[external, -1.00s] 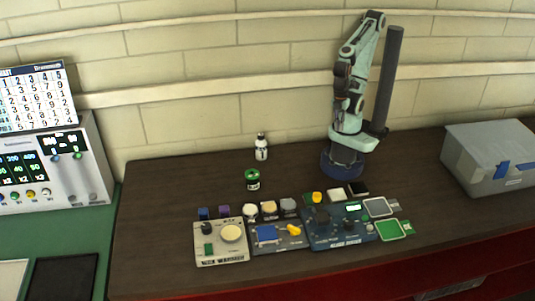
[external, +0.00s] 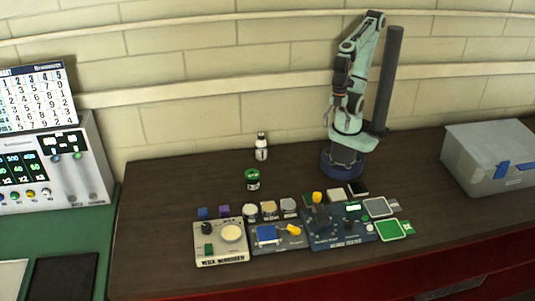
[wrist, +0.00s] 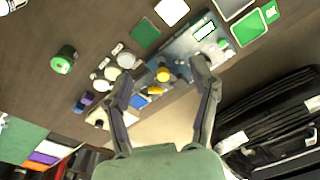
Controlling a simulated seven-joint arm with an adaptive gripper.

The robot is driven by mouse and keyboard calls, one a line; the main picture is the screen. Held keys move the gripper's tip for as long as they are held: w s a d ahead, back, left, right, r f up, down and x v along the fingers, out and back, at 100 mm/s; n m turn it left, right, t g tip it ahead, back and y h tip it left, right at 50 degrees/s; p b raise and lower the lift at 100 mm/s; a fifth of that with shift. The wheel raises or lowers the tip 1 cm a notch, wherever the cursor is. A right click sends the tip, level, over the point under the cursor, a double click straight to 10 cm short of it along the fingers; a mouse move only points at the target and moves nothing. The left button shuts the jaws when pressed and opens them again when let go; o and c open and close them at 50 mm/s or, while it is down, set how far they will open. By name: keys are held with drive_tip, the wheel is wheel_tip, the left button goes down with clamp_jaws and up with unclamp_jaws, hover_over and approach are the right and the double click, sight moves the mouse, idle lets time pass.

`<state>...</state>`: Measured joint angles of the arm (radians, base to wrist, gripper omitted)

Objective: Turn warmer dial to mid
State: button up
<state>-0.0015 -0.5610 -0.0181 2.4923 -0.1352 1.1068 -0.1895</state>
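The warmer is a beige box (external: 221,256) at the front left of the row of devices, with lettering on its front. It has a small dark dial (external: 206,228) at its upper left, a green switch (external: 209,249) below that and a round cream plate (external: 232,233).
A blue device with a yellow lever (external: 294,230) adjoins the warmer, with a larger blue panel (external: 340,236) to its right. Small jars and blocks stand behind them. A green-lidded jar (external: 252,180) and white bottle (external: 261,147) stand farther back. The table's left part is clear.

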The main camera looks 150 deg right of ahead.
drive_tip(key=w+r+n+t, duration=0.4)
drive_tip(key=w+r, duration=0.6)
drive_tip(key=w, duration=0.5)
drive_tip(key=w+d+r, duration=0.2)
drive_tip(key=w, duration=0.9)
drive_tip(key=m+g+y, duration=0.1)
drive_tip(key=m, duration=0.2)
hover_over(207, 223)
drive_tip(key=s, duration=0.2)
drive_tip(key=f, duration=2.7)
drive_tip(key=shift+s+d+f, duration=0.15)
drive_tip(key=shift+s+d, duration=0.05)
drive_tip(key=shift+d+f, duration=0.2)
drive_tip(key=shift+f, duration=0.1)
drive_tip(key=x, duration=0.6)
